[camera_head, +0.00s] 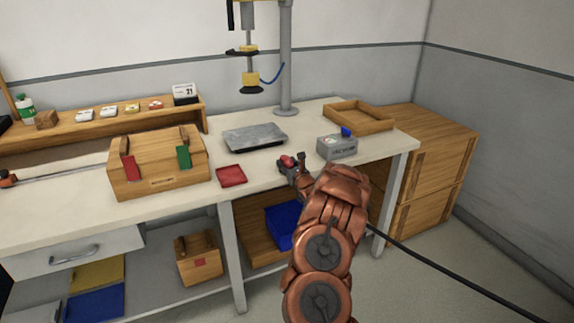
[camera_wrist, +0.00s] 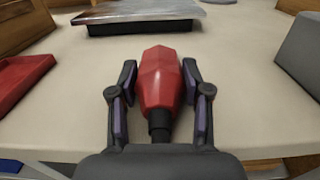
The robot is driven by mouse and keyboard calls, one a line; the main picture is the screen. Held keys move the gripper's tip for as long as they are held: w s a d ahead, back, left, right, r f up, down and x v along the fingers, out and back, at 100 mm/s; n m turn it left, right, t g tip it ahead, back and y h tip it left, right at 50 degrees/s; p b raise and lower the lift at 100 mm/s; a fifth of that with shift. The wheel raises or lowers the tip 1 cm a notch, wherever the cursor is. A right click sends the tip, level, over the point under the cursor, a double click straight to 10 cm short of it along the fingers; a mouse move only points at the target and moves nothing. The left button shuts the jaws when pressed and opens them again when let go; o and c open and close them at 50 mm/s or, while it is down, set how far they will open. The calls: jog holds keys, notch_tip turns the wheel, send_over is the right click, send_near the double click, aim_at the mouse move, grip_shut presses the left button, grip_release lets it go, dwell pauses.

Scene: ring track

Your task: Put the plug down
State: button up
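The red plug (camera_wrist: 161,80) has a black neck and lies between the two fingers of my gripper (camera_wrist: 160,78) in the wrist view, its tip pointing away from me. The fingers sit close against both its sides, and my gripper appears shut on it. In the head view the plug (camera_head: 287,161) is a small red spot at my gripper (camera_head: 291,167), over the front part of the workbench top (camera_head: 275,182). I cannot tell whether the plug touches the bench.
A grey metal plate (camera_head: 255,137) lies behind my gripper. A red tray (camera_head: 231,175) is to the left, a grey box with a blue part (camera_head: 338,147) to the right. A wooden toolbox (camera_head: 158,165) stands further left. A black cable (camera_head: 440,262) runs down to the right.

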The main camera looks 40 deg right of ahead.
jog(key=o, duration=0.4)
jog(key=shift+r, duration=0.15)
jog(key=b+v, duration=0.1)
jog(key=v, duration=1.1)
